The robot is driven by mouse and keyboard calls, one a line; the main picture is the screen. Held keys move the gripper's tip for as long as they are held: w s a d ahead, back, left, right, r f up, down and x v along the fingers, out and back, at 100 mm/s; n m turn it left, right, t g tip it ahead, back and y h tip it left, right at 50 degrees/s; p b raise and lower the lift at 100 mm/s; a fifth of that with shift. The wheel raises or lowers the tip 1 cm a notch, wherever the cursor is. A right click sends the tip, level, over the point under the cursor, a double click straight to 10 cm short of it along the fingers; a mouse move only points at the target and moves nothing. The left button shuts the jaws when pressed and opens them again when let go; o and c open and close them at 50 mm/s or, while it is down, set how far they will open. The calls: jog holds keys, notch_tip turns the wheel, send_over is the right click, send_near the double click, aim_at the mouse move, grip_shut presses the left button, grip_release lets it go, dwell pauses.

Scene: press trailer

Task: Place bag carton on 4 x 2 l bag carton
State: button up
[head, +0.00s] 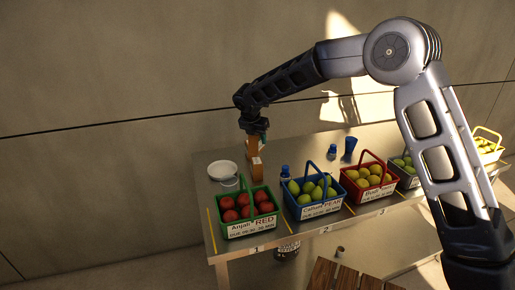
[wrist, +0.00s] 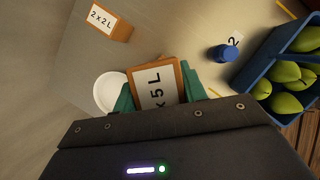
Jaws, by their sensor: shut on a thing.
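My gripper (wrist: 157,96) is shut on an orange-brown bag carton (wrist: 153,75), with a green finger at each side of it. The held carton's white label ends in "x 5 L", and its first character is hidden. Another orange carton (wrist: 108,22) sits at the upper left of the wrist view, apart from the held one; its label looks like "2 x 2 L". In the head view my gripper (head: 262,138) is above the table beside the back wall. Two orange carton shapes show under it, an upper one (head: 253,145) and a lower one (head: 257,169); I cannot tell whether they touch.
A white bowl (head: 222,169) stands left of the cartons. A small blue bottle (head: 285,173) is to their right. Green (head: 250,231), blue (head: 320,207) and red (head: 370,193) fruit baskets line the front of the table (head: 208,212). Blue cups stand farther back.

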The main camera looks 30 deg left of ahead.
aim_at(258, 147)
jog(key=shift+f, duration=2.35)
jog(key=shift+f, duration=0.1)
jog(key=o, duration=1.1)
jog(key=shift+c, duration=0.2)
jog(key=v, duration=1.2)
jog(key=shift+w, duration=0.1)
